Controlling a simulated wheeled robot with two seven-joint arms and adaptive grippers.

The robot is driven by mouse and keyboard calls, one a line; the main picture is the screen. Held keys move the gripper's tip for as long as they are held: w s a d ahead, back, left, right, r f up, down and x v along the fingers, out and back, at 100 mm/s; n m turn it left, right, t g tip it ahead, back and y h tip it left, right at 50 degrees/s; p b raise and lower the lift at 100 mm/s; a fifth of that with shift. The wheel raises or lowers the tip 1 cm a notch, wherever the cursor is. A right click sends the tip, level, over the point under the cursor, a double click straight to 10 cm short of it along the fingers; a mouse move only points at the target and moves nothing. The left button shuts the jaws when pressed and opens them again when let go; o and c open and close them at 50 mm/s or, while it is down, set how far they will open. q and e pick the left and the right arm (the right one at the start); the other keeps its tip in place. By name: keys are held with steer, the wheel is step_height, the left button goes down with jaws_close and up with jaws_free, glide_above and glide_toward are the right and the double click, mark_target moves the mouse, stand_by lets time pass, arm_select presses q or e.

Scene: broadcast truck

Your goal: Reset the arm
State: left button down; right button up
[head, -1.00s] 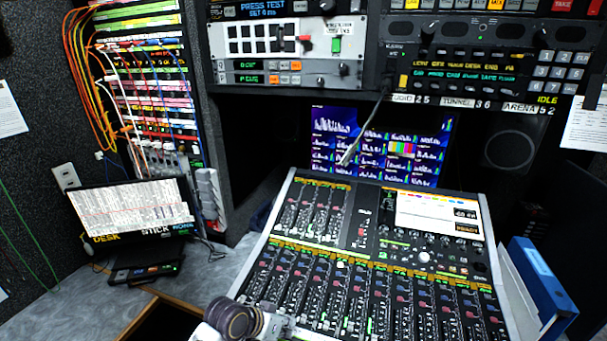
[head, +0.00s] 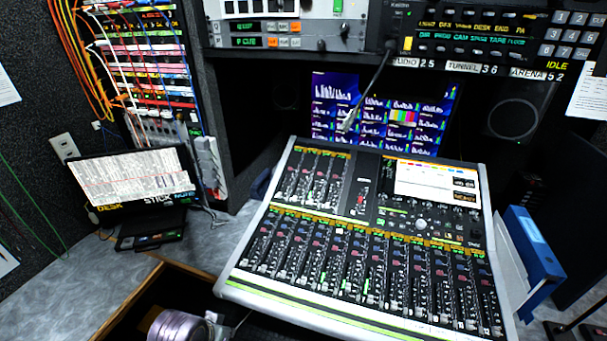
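A grey, ringed rounded part (head: 180,326) shows at the bottom edge, left of centre, in the head view. It looks like a piece of my own arm, cut off by the frame. It is in front of the desk, at the near side of the mixing console (head: 370,235). No gripper fingers can be made out on it. A dark shape (head: 575,330) at the bottom right corner is too cut off to tell what it is. Neither gripper can be clearly seen.
The console fills the middle, with a gooseneck microphone (head: 365,90) and a monitor (head: 330,95) behind it. A small desk screen (head: 135,180) stands left. A cable patch rack (head: 150,70) is at the back left. Some grey desktop (head: 75,285) is bare.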

arm_select(q)
steer(key=s+a+y, duration=0.1)
steer(key=s+a, duration=0.2)
step_height(320, 180, down, 33)
steer(key=s+g, duration=0.2)
steer(key=s+a+f, duration=0.2)
steer(key=s+f, duration=0.7)
steer(key=s, duration=0.2)
steer(key=s+a+f+g, duration=0.1)
steer(key=s+a+f, duration=0.1)
steer(key=s+f, duration=0.8)
steer(key=shift+s+f, duration=0.3)
steer(key=shift+s, duration=0.55)
arm_select(e)
steer(key=shift+y, duration=0.3)
steer(key=a, duration=0.2)
steer(key=s+a, duration=0.1)
steer(key=a, duration=0.2)
steer(key=shift+s+a+f, duration=0.1)
steer(key=shift+s+a, duration=0.05)
steer(key=shift+s, duration=0.05)
steer(key=shift+d, duration=0.4)
steer(key=shift+a, duration=0.4)
arm_select(q)
steer(key=shift+w, duration=0.1)
arm_select(e)
steer(key=shift+s+d, duration=0.1)
steer(key=shift+d, duration=0.15)
